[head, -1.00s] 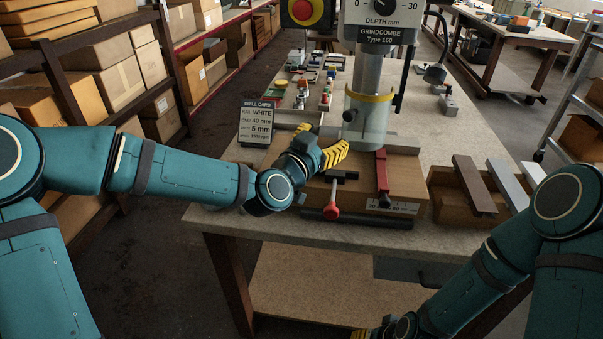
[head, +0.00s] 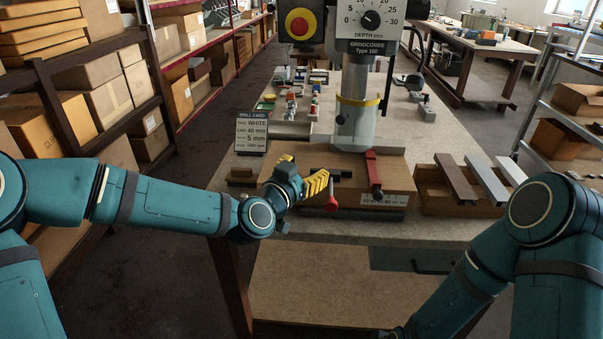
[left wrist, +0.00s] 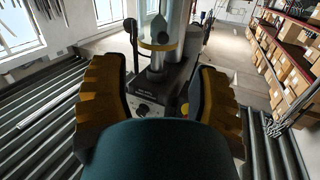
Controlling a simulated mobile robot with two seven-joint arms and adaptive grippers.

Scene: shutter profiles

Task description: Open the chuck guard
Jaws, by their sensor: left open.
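The chuck guard (head: 357,125) is a clear cylinder with a yellow band at its top, around the spindle of the drill press, above the wooden fixture. It looks down and closed around the spindle. It also shows in the left wrist view (left wrist: 157,32), ahead of and between the fingers. My left gripper (head: 302,172) has yellow ribbed fingers spread apart and empty. It is in front and to the left of the guard, near the fixture's left side, and does not touch the guard. In the left wrist view its fingers (left wrist: 157,105) frame the press. My right gripper's fingers are out of view.
A red clamp handle (head: 374,172) and a red-knobbed lever (head: 331,200) stand on the fixture close to my left gripper. A drill card (head: 251,132) stands at left. A box of profiles (head: 455,205) is at right. The red stop button (head: 299,23) is above.

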